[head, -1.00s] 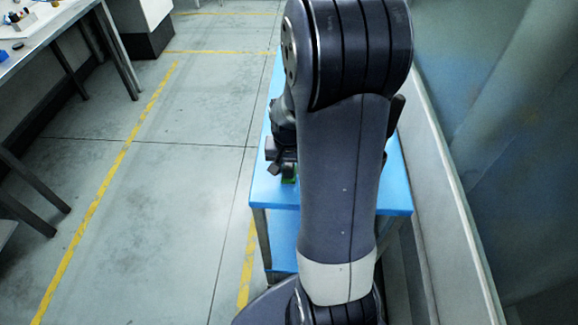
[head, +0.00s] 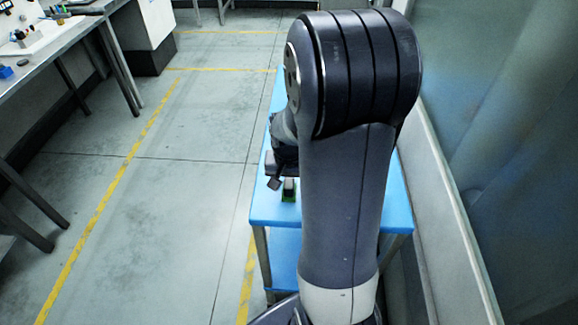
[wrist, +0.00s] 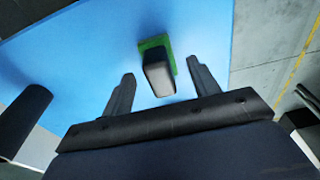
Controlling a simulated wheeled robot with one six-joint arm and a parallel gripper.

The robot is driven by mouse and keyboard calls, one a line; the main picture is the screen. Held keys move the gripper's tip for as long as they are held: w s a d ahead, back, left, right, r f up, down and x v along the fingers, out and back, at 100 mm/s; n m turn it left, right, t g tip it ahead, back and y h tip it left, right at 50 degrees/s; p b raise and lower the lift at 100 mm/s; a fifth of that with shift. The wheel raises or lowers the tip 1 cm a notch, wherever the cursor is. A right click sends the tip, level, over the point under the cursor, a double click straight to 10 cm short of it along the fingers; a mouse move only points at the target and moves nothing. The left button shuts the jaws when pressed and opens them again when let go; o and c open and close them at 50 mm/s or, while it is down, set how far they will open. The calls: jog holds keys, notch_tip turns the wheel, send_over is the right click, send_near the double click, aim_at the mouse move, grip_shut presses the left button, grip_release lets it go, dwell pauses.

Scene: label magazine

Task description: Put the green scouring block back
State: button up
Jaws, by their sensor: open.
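The green scouring block (wrist: 153,43) lies on the blue tabletop (wrist: 90,45), with a dark grey grip (wrist: 159,75) standing on top of it. In the head view the block (head: 288,197) shows near the left front of the blue table, just beside my gripper. My gripper (wrist: 161,70) is open, with one finger on each side of the grip in the wrist view. Gaps show between both fingers and the grip, and nothing is held. My arm hides much of the blue table in the head view.
A workbench (head: 75,55) with a white tray and small items stands at the far left. A wall (head: 450,180) runs close along the right of the blue table. The floor (head: 170,200) between bench and table is clear.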

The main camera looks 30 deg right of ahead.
aim_at(289, 186)
notch_tip(289, 186, up, 10)
jog(key=s, duration=0.1)
jog(key=shift+a, duration=0.35)
jog(key=shift+r, duration=0.1)
jog(key=shift+c, duration=0.6)
dwell(0.6)
